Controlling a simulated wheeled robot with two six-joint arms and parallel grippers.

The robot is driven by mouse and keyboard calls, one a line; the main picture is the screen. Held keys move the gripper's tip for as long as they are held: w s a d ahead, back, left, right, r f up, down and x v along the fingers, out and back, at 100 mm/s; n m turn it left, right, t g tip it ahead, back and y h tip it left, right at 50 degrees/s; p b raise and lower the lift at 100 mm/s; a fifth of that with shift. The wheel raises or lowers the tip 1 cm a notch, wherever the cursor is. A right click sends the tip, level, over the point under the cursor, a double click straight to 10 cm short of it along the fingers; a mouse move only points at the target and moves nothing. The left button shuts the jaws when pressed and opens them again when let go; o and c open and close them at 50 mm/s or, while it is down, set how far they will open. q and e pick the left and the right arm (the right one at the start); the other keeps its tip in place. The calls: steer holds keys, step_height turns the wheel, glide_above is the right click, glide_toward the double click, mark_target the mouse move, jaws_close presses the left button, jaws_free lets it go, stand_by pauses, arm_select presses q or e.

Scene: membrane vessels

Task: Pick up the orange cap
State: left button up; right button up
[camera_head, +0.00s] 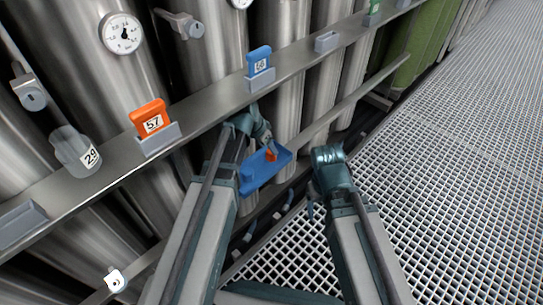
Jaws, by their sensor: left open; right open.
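An orange cap (149,116) with a white label reading 57 sits upright in a grey holder (160,140) on the metal rail, left of centre. My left gripper (265,136) is open, right of the orange cap and well apart from it, below the rail. A small orange piece (271,154) shows at the blue tray (254,180) just below my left gripper; I cannot tell what it is. My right gripper (326,156) is farther right, above the floor grating; its fingertips are hard to make out. It is open.
The metal rail (205,108) runs diagonally before several steel vessels (205,65). A blue cap (259,62) stands in a holder to the right, and a grey cap labelled 29 (77,150) is at left. An empty holder (327,41) is farther along. The grating (440,150) is clear.

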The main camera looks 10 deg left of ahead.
mark_target(271, 155)
arm_select(q)
steer(key=b+x, duration=0.4)
steer(key=x, duration=0.1)
steer(key=shift+f+b, duration=0.1)
steer(key=shift+b, duration=0.25)
steer(key=shift+d, duration=0.1)
jaws_close()
